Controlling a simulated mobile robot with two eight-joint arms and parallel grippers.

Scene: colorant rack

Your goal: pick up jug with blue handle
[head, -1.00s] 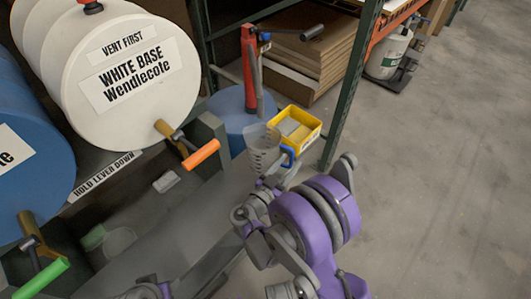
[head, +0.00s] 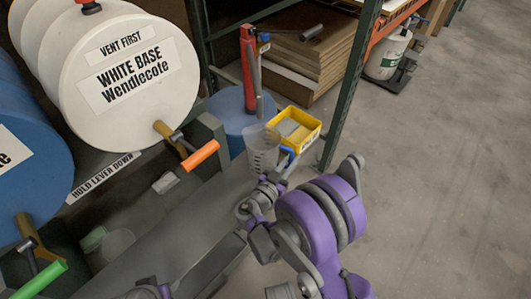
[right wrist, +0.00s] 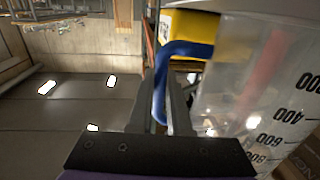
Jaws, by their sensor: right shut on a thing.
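The jug (head: 263,152) is clear, with dark graduation marks, and looks upright beside a yellow bin in the head view. Its blue handle (head: 288,153) is on its right side, toward my right gripper (head: 281,166). In the right wrist view the clear jug wall (right wrist: 250,75) fills the right side, and the blue handle (right wrist: 160,85) passes between my right fingers (right wrist: 161,100), which are shut on it. Whether the jug's base touches a surface is hidden. My left gripper does not show; only a bit of my left arm appears at the bottom edge of the head view.
A yellow bin (head: 313,140) sits right behind the jug, by a green rack post (head: 352,85). A blue drum (head: 228,118) with a red pump (head: 248,55) is behind. A white drum (head: 150,105) with an orange-handled tap (head: 200,155) is at left. Floor at right is clear.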

